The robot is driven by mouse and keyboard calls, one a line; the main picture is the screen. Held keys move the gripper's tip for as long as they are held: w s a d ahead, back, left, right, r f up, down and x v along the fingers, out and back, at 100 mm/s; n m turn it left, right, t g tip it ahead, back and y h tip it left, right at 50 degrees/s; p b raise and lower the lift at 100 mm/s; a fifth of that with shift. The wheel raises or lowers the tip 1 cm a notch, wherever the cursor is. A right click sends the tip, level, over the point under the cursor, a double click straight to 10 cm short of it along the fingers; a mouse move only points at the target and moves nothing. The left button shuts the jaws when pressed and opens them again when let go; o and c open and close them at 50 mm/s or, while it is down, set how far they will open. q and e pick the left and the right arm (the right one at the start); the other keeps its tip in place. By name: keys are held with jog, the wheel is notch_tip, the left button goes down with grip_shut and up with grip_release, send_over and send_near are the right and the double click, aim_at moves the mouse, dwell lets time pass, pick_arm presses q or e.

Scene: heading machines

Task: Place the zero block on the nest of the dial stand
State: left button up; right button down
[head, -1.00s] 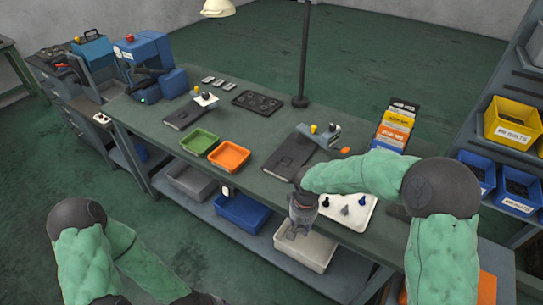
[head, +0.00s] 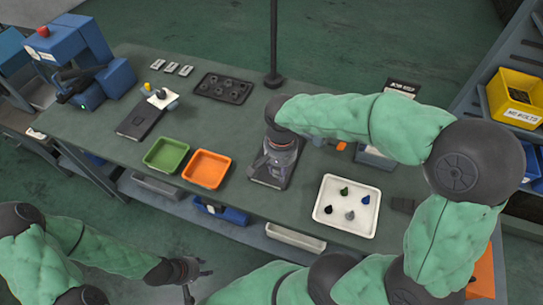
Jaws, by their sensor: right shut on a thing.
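My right gripper (head: 268,172) is over the dark base plate of the right-hand dial stand (head: 282,178). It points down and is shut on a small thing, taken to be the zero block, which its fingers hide. The nest is hidden behind the gripper and arm, so I cannot tell whether the held thing touches it. A second stand (head: 138,120) with a dark base and a small white-topped fixture is at the left of the bench. My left gripper (head: 198,279) is low in front of the bench, its fingers apart and empty.
A green tray (head: 166,154) and an orange tray (head: 207,169) lie left of my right gripper. A white tray (head: 346,226) with several small coloured pieces is to its right. A black tray (head: 222,88) and a dark post (head: 274,50) stand behind.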

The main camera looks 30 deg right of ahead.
jog(key=w+d+f, duration=0.1)
jog(key=w+f, duration=0.1)
jog(key=w, duration=0.1)
jog(key=w+d+f+b, duration=0.1)
jog(key=w+d+f, duration=0.1)
jog(key=w+f, duration=0.1)
jog(key=w+d+f+b, duration=0.1)
jog(key=w+f, duration=0.2)
jog(key=w, duration=0.1)
jog(key=shift+d, duration=0.15)
jog(key=shift+w+d+f+b, duration=0.1)
jog(key=shift+w+f+b, duration=0.15)
jog(key=shift+f, duration=0.75)
jog(key=shift+w+d+f+b, duration=0.1)
jog(key=shift+f+b, duration=0.15)
jog(key=shift+f, duration=0.75)
